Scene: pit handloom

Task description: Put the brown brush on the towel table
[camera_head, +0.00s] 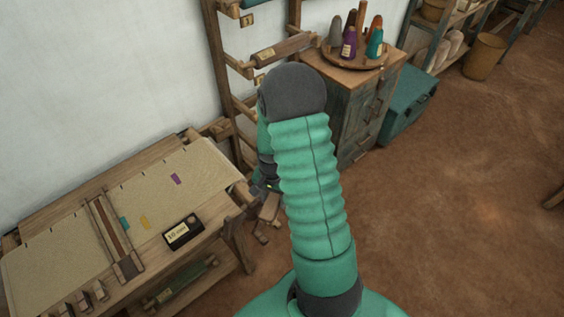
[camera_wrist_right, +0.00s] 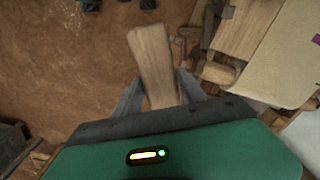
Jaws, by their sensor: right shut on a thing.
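My right gripper (camera_wrist_right: 156,88) is shut on a brown wooden piece, which looks like the brush (camera_wrist_right: 152,55). The piece sticks out past the fingers in the right wrist view, and its lower end is hidden by the gripper body. In the head view my right arm covers much of the gripper; a brown wooden piece (camera_head: 269,208) shows just below it, beside the right end of a table. That table (camera_head: 60,243) has a beige cloth top and looks like the towel table. My left gripper is not in view.
A wooden rack (camera_head: 217,55) stands against the wall. A cabinet (camera_head: 362,110) carries a round tray of cones. A teal chest (camera_head: 408,103) stands beside it. The brown floor at right is largely clear.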

